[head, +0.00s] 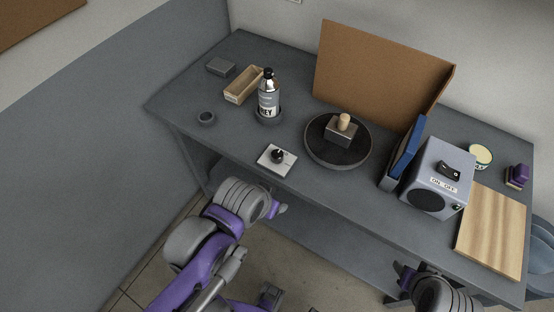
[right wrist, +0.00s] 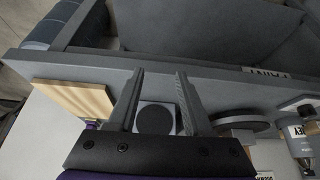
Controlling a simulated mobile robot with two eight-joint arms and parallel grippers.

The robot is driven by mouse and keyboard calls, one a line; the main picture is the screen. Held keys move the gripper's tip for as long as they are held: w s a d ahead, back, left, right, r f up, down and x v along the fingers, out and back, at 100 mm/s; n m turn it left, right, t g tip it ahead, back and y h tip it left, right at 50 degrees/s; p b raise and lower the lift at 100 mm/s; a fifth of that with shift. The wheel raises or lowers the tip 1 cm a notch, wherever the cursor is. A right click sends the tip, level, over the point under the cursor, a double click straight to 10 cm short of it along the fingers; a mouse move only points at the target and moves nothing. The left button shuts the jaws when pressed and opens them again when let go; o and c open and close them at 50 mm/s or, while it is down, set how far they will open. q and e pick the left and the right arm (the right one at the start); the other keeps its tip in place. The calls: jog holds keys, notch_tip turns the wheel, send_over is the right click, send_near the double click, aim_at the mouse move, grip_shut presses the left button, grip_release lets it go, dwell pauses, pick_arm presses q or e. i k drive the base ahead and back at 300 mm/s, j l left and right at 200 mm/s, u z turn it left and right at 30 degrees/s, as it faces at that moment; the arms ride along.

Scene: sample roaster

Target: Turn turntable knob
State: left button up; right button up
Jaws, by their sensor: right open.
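The turntable (head: 318,150) is a dark round disc in a grey rim at the middle of the table, with a grey block and a light wooden peg (head: 344,121) on it. A black knob (head: 278,155) sits on a white plate (head: 266,162) at the table's front edge, left of the turntable. My left gripper (head: 280,209) is just off the front edge, below the knob plate and apart from it; its jaw state is unclear. My right gripper (head: 404,276) is low at the front right; the right wrist view shows its two fingers (right wrist: 160,74) apart and empty.
A grey box (head: 437,172) marked ON OFF with a black switch stands right, beside a blue panel (head: 404,150) and a wooden board (head: 493,230). A brown panel (head: 375,72) stands behind the turntable. A bottle (head: 269,98) and wooden tray (head: 243,86) stand left.

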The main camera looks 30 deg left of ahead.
aim_at(277, 155)
jog(key=j+u, duration=0.2)
jog(key=u, duration=0.15)
jog(key=j+u, duration=0.2)
jog(key=u, duration=0.15)
jog(key=i+j+u, duration=0.15)
jog(key=u, duration=0.2)
